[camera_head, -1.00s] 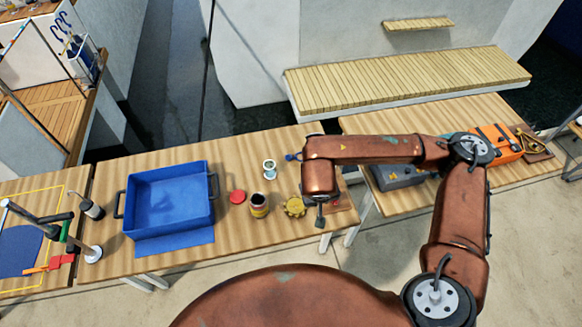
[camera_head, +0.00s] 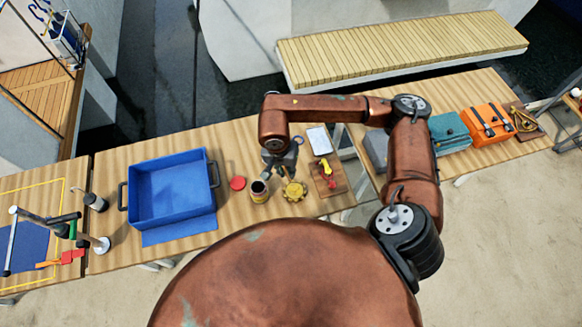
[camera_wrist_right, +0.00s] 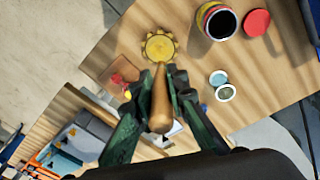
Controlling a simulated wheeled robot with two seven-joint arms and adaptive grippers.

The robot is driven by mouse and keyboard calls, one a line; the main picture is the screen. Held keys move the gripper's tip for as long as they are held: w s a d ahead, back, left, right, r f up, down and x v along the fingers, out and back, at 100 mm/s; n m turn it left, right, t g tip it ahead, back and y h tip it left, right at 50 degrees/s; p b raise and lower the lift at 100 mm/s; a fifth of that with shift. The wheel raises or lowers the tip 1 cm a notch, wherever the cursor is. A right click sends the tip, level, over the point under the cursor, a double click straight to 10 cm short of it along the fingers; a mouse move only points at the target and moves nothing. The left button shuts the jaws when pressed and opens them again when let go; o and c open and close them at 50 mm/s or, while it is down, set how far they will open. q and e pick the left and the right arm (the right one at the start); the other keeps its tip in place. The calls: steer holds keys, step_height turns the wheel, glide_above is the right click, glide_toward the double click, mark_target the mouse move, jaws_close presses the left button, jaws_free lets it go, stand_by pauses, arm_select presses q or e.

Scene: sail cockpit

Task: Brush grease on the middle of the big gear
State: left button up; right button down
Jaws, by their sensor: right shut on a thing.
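The big gear (camera_head: 294,191) is a yellow toothed disc lying flat on the wooden table; it also shows in the right wrist view (camera_wrist_right: 159,46). My right gripper (camera_head: 277,168) is over the table, just behind the gear and the grease tin. In the right wrist view its dark green fingers are shut on the wooden brush handle (camera_wrist_right: 160,108). The handle's far end points at the gear; its bristles are not clear. The open tin (camera_head: 259,191), with dark contents (camera_wrist_right: 222,23), stands beside the gear. My left gripper is out of view.
A red lid (camera_head: 237,183) lies left of the tin. A blue bin (camera_head: 170,222) stands farther left. A small board (camera_head: 338,186) with red and yellow items lies right of the gear, with a white rectangular item (camera_head: 319,140) behind it.

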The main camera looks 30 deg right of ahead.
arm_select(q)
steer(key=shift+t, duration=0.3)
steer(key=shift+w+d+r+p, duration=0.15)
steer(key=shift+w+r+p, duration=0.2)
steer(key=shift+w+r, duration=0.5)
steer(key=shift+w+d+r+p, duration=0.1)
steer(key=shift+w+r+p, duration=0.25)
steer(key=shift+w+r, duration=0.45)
arm_select(e)
steer(key=shift+s+d+f+m+y, duration=0.35)
steer(key=shift+f+m, duration=0.5)
steer(key=shift+m, duration=0.2)
steer(key=shift+s+d+f+m+y, duration=0.2)
steer(key=shift+s+f+m+y, duration=0.1)
steer(key=shift+f+m, duration=0.6)
steer(key=shift+s+d+f+m+y, duration=0.3)
steer(key=shift+f+m, duration=0.45)
steer(key=shift+m, duration=0.4)
